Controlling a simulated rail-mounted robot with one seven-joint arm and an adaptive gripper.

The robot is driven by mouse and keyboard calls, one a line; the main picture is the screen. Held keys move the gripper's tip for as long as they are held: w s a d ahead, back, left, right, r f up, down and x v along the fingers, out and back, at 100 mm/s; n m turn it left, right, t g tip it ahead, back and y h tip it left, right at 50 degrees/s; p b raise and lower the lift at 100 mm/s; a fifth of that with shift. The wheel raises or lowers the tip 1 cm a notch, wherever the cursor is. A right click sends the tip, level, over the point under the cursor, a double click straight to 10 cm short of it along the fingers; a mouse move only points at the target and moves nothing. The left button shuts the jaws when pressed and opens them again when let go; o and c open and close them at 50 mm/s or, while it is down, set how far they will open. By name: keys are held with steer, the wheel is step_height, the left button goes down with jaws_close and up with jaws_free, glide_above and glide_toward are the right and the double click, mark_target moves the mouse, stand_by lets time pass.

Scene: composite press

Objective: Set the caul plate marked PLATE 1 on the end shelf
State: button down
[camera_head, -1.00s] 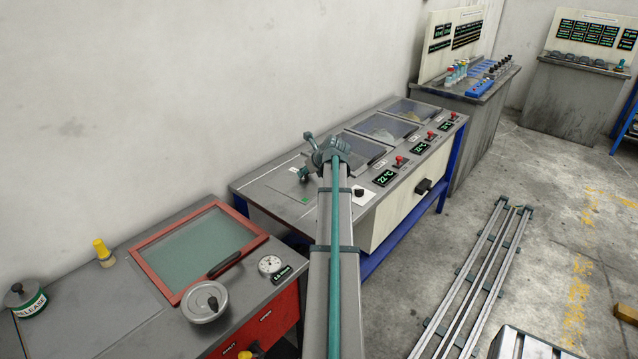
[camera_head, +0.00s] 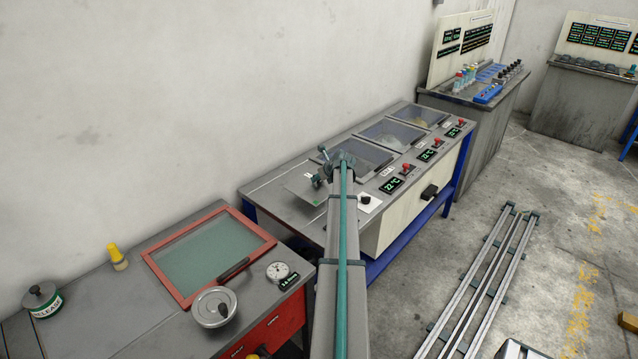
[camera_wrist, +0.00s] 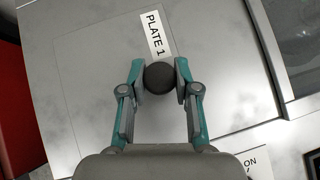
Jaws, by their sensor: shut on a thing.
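The caul plate (camera_wrist: 207,42) is a flat, pale grey sheet with a white label reading PLATE 1 (camera_wrist: 155,34) and a round black knob (camera_wrist: 159,79). My gripper (camera_wrist: 160,72) is shut on the knob, one teal finger on each side. In the head view the plate (camera_head: 301,187) shows as a light sheet left of my arm, at the near left end of the long grey bench (camera_head: 272,191). My arm hides part of it. I cannot tell whether the plate touches the bench top. I cannot tell which surface is the end shelf.
The bench has several dark glass lids (camera_head: 356,155), red knobs and green temperature displays along its right side. A red-framed press window (camera_head: 208,256), a gauge (camera_head: 278,271) and a RELEASE pot (camera_head: 42,300) stand at the left. Rails (camera_head: 478,285) lie on the floor at right.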

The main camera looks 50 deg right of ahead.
mark_target(321, 183)
steer(key=shift+w+d+f, duration=0.35)
steer(key=shift+d+f, duration=0.1)
steer(key=shift+f+p, duration=1)
steer(key=shift+f, duration=0.7)
steer(key=shift+f, duration=0.1)
steer(key=c, duration=0.8)
jaws_free()
steer(key=shift+c, duration=0.2)
steer(key=shift+s, duration=0.1)
steer(key=b+v, duration=0.3)
steer(key=v, duration=0.9)
